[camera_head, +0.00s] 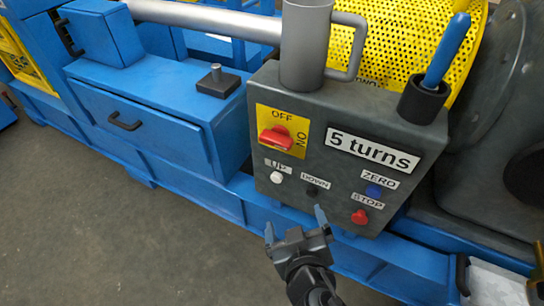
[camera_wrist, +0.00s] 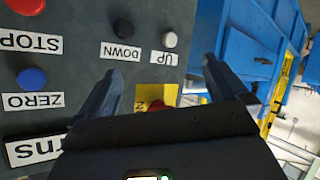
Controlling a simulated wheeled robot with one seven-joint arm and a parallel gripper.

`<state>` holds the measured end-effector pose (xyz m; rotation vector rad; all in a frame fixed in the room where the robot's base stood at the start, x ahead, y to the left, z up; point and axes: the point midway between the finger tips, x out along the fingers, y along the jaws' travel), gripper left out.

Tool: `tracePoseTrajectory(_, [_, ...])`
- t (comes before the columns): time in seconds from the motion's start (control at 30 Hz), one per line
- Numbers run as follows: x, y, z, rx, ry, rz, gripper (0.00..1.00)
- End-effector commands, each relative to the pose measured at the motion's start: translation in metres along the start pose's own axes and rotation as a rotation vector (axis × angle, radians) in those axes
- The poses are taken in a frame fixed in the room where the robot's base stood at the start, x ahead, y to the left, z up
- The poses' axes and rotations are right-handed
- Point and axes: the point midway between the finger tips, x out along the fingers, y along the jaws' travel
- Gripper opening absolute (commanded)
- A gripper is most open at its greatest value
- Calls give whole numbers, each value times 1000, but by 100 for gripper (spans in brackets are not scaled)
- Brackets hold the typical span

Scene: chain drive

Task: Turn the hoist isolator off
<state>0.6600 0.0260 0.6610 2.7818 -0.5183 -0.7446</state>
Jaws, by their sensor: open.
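The hoist isolator is a red rotary knob (camera_head: 276,138) on a yellow plate (camera_head: 264,117) at the upper left of a dark grey control box (camera_head: 330,185). OFF is printed above the knob and ON to its right. The knob's handle lies roughly horizontal, towards the ON side. My gripper (camera_head: 294,226) is open and empty, in front of and below the box, apart from the knob. In the wrist view the box appears upside down. There the knob (camera_wrist: 157,105) shows between the open fingers (camera_wrist: 160,72), partly hidden by my gripper body.
The box carries a white UP button (camera_head: 276,177), a dark DOWN button (camera_head: 311,191), a blue ZERO button (camera_head: 373,191) and a red STOP button (camera_head: 359,217). A grey mug (camera_head: 305,45) and a holder with a blue-handled tool (camera_head: 422,100) stand on top. A blue drawer unit (camera_head: 140,125) is left.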

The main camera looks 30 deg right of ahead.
Motion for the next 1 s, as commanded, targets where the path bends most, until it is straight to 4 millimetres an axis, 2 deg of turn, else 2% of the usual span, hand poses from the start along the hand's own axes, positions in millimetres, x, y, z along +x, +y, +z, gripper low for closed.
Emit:
tracePoseTrajectory(0.03, [17,-11,-9,24,29,59,100])
tracePoseTrajectory(0.2, [39,-24,-59,152,138,290,100])
tracePoseTrajectory(0.4, [32,-34,-112,333,277,497,100])
tracePoseTrajectory(0.5, [25,-36,-127,396,324,556,100])
tracePoseTrajectory(0.7, [23,-31,-138,444,357,601,100])
tracePoseTrajectory(1.0, [57,-4,-146,442,355,601,100])
